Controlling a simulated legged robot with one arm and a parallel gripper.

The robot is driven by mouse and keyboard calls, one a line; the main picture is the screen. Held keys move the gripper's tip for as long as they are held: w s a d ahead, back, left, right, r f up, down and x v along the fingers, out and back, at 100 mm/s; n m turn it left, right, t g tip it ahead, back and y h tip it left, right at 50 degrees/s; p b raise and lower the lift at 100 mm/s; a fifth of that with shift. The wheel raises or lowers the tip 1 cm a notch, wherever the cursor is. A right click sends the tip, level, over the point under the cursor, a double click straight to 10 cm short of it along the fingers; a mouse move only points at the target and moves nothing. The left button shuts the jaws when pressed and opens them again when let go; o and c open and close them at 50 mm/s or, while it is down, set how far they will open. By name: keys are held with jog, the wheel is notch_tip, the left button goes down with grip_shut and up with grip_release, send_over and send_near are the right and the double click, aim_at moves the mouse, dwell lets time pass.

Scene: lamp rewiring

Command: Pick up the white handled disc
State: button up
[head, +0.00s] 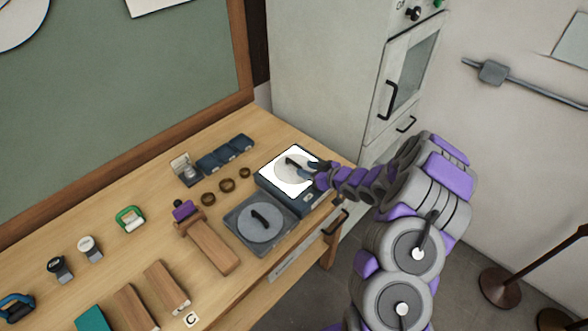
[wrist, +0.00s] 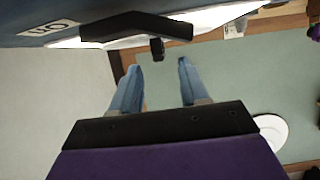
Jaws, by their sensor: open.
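The white handled disc (head: 283,175) lies on the bright top of a dark box, its black handle standing up. In the wrist view the black handle (wrist: 135,25) runs across the top, and its knobbed end hangs just beyond my fingertips. My gripper (head: 309,168) is at the right side of the disc, close to the handle. In the wrist view my gripper (wrist: 161,62) shows two blue fingers spread apart with nothing between them. The disc's surface is seen edge-on there, so the exact gap to the handle is hard to tell.
A grey disc with a black handle (head: 260,222) sits in a dark tray just in front. The dark box (head: 283,197) stands near the table's right edge by a tall cabinet (head: 325,70). Wooden blocks (head: 212,246), brown rings (head: 227,185) and small dark boxes (head: 226,153) lie to the left.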

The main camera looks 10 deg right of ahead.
aim_at(299, 166)
jog(key=shift+b+x, duration=0.35)
jog(key=shift+x, duration=1.85)
jog(key=shift+r, duration=0.1)
grip_shut()
